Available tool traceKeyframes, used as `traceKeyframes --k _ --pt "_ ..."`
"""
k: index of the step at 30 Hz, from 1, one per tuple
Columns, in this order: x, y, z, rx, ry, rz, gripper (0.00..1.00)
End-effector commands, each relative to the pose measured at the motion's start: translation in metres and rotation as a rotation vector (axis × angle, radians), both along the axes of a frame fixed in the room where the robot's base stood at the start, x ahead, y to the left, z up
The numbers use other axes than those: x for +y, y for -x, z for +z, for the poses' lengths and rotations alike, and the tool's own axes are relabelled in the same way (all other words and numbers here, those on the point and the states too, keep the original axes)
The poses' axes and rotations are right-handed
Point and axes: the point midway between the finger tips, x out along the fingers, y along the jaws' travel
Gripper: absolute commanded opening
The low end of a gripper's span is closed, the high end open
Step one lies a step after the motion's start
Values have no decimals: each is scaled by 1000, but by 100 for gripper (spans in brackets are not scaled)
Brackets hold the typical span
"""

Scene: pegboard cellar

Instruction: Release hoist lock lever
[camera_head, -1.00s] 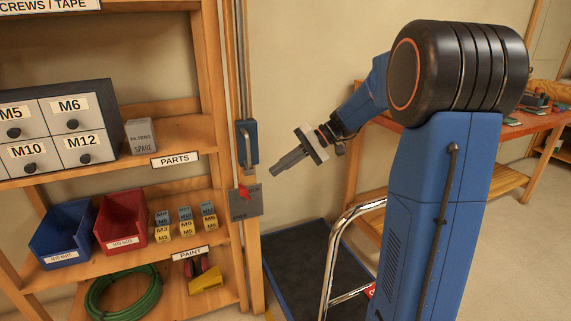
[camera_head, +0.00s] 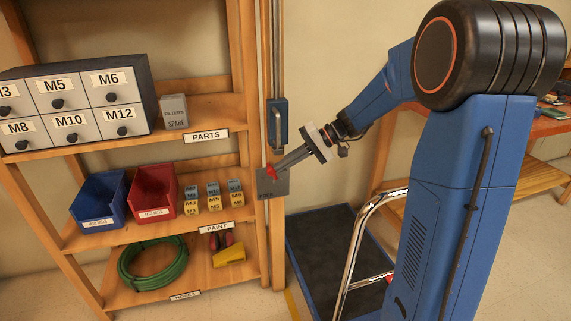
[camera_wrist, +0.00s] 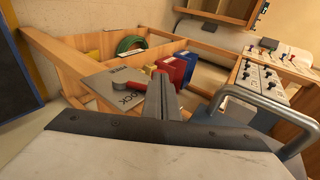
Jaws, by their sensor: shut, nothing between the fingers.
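The hoist lock lever (camera_head: 270,171) is a small red lever on a grey metal plate (camera_head: 274,187) fixed to the wooden post. In the wrist view, the red lever (camera_wrist: 136,86) lies just left of my fingertips, and the plate (camera_wrist: 98,84) carries the word LOCK. My gripper (camera_head: 280,168) is shut and empty, its tip right beside the lever from the right. In the wrist view, my gripper (camera_wrist: 163,85) reaches past the plate's edge. I cannot tell whether it touches the lever. The fingers hide part of the plate.
Shelves with drawers, a blue bin (camera_head: 99,200) and a red bin (camera_head: 152,190) stand left. A dark platform (camera_head: 335,245) lies below.

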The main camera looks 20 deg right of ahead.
Motion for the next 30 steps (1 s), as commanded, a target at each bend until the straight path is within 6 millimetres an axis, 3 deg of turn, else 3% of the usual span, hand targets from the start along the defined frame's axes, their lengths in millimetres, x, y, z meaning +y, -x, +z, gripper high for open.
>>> traceKeyframes --k 5,16,30 --pt "4 0 1 0 31 3 0" --pt "35 0 -3 0 134 1 0" --pt "38 0 -3 0 133 0 0"
